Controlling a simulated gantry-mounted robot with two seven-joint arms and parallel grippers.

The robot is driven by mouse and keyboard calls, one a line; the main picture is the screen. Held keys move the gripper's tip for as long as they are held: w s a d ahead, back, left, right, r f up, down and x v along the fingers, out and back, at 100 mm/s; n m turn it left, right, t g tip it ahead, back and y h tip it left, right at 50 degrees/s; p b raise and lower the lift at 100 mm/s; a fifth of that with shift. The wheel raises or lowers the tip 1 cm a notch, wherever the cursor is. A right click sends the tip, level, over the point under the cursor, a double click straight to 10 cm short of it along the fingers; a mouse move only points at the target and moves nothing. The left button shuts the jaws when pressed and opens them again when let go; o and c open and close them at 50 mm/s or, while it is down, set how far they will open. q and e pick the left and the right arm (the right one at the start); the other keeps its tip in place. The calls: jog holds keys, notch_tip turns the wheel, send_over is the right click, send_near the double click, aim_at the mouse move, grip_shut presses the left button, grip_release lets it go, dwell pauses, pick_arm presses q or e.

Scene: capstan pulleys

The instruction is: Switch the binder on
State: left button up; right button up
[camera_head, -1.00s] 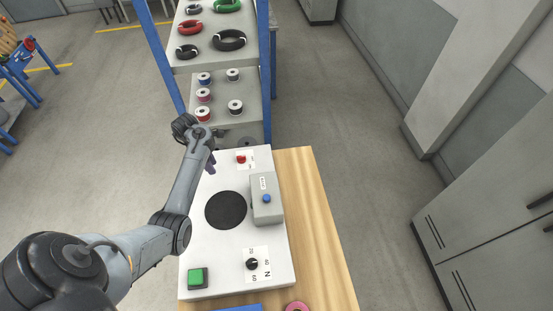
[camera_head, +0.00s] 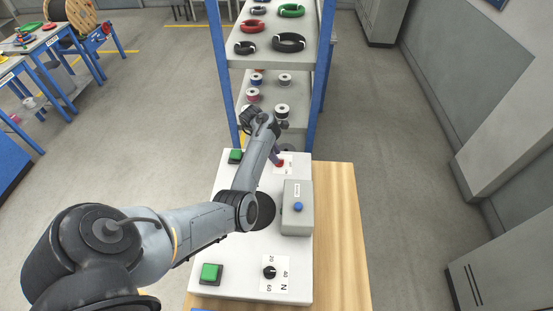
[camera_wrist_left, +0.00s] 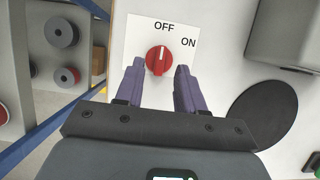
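The binder (camera_head: 235,262) is a white flat-topped machine on a wooden table. Its red rotary knob (camera_head: 280,163) sits near the far end in the head view. In the left wrist view the red knob (camera_wrist_left: 158,60) is on a white plate marked OFF and ON, its ridge running roughly up and down, towards OFF. My left gripper (camera_wrist_left: 160,70) is open, its two purple fingertips on either side of the knob with gaps showing. In the head view my left gripper (camera_head: 275,157) is right by the knob and partly covers it. My right gripper is not in view.
The binder also has a grey box (camera_head: 296,222) with a blue button, a black disc (camera_head: 264,210) partly under my arm, green buttons (camera_head: 210,272) and a numbered black dial (camera_head: 269,272). A blue-framed shelf (camera_head: 265,62) with cable coils and spools stands beyond.

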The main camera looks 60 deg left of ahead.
pick_arm(q)
jog(key=shift+x, duration=1.05)
grip_shut()
